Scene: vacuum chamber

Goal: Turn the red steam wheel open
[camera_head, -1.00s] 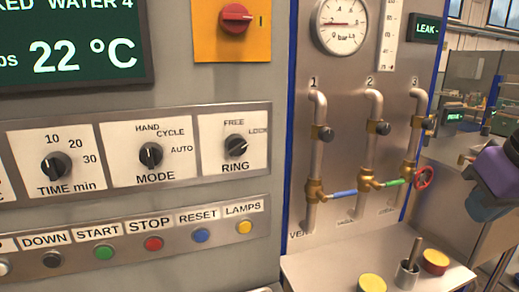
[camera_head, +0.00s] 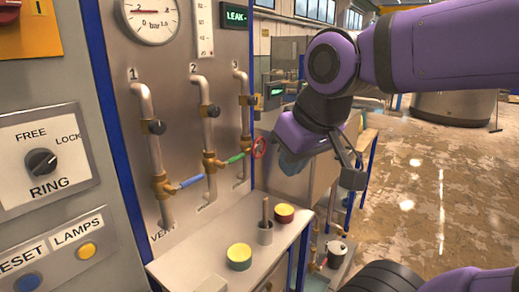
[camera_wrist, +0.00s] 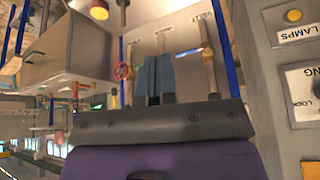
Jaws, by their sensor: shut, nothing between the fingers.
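My gripper's blue fingers (camera_head: 292,163) are in front of the panel, just right of the wheel in the head view, with no contact visible. In the wrist view, which is upside down, the closed blue fingers (camera_wrist: 157,75) point toward the panel. The red wheel (camera_wrist: 122,71) shows close to their left there. The fingers are shut and empty.
Pipes with black knobs and brass fittings (camera_head: 209,160) stand left of the wheel. Open floor (camera_head: 440,190) lies right.

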